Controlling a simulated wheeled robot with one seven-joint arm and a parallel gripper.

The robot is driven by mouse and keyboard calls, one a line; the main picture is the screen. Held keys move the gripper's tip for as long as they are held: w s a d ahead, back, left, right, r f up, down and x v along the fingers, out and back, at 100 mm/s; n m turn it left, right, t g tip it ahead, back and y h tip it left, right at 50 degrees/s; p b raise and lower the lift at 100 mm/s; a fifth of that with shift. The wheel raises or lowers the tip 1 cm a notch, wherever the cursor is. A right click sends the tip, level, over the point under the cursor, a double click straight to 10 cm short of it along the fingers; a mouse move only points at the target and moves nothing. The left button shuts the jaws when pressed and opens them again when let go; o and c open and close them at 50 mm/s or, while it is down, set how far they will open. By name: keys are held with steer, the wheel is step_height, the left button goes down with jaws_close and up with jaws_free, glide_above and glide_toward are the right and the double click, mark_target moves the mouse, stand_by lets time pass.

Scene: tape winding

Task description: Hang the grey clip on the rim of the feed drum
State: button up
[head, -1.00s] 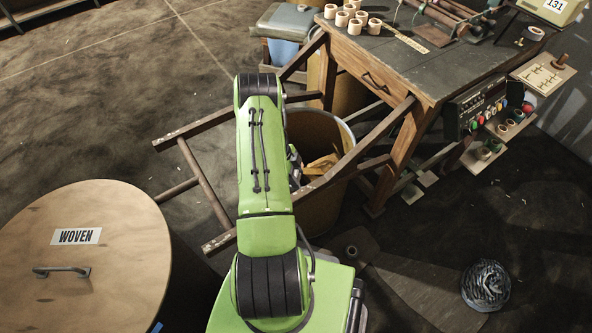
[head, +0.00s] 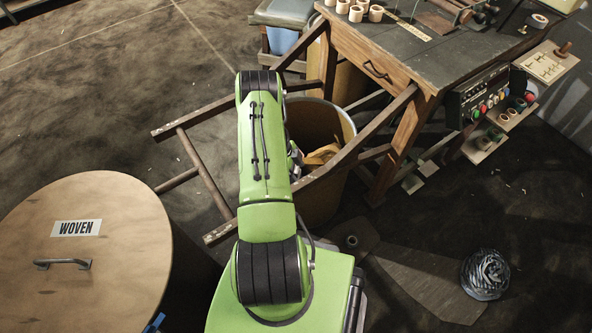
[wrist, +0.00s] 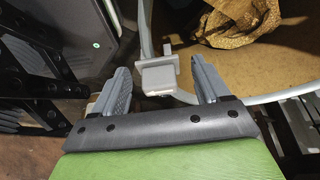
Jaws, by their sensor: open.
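The grey clip (wrist: 158,77) shows in the wrist view at the pale rim (wrist: 274,96) of the open drum. It overlaps the rim and looks seated over it; its far side is partly hidden. My gripper (wrist: 160,66) is open, with one finger on each side of the clip and a visible gap to both. In the head view the open drum (head: 338,187) stands below the table's left end, its rim partly hidden by my arm and a wooden frame. The clip cannot be made out there.
Crumpled brown material (wrist: 240,22) lies inside the drum. A wooden frame (head: 215,182) crosses in front of it. A round lid marked WOVEN (head: 100,265) is at left. The workbench (head: 400,55) stands at right, with a grey coil (head: 486,274) on the floor.

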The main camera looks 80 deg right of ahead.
steer(key=p+v, duration=0.4)
steer(key=v, duration=1.1)
steer(key=shift+r+p, duration=0.4)
